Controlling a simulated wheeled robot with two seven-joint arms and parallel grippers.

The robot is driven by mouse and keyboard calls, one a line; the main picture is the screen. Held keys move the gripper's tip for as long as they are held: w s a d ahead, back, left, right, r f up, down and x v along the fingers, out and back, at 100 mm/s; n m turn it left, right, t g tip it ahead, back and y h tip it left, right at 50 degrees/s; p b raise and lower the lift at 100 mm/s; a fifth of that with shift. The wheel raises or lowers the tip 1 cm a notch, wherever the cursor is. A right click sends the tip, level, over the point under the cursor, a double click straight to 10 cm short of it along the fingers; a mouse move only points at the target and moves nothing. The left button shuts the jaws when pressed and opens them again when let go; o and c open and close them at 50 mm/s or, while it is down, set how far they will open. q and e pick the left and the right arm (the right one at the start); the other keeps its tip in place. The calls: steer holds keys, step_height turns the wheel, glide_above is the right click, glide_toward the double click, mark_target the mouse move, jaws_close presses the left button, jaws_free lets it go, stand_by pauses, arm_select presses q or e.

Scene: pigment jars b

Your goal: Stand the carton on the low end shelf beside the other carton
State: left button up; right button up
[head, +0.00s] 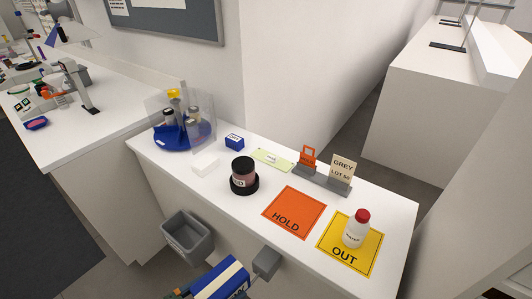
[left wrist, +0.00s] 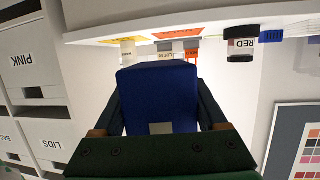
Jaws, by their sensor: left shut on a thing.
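A blue carton with a cream band (head: 226,280) is at the bottom of the head view, in front of the bench. My left gripper (head: 208,287) is shut on it. In the left wrist view the carton (left wrist: 158,90) fills the middle, between the dark fingers, and is held in the air. Its far side is hidden. The low end shelf and the other carton cannot be made out in either view. My right gripper is not in view.
The white bench (head: 215,185) bears a black-based jar (head: 243,175), an orange HOLD mat (head: 293,205), a yellow OUT mat (head: 345,265) with a red-capped bottle (head: 356,229), and card holders. A grey bin (head: 188,237) is below. Labelled boxes (left wrist: 30,60) show in the left wrist view.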

arm_select(q)
steer(key=shift+m+g, duration=0.3)
steer(key=shift+m, duration=0.1)
steer(key=a+r, duration=0.1)
steer(key=a, duration=0.1)
steer(key=a+r, duration=0.2)
steer(key=shift+w+r, duration=0.15)
steer(key=shift+w, duration=0.05)
step_height(320, 180, up, 8)
steer(key=m+g+h, duration=0.1)
glide_above(204, 277)
steer(key=a, duration=0.4)
steer(key=shift+s+d+f, duration=0.1)
steer(key=shift+f, duration=0.1)
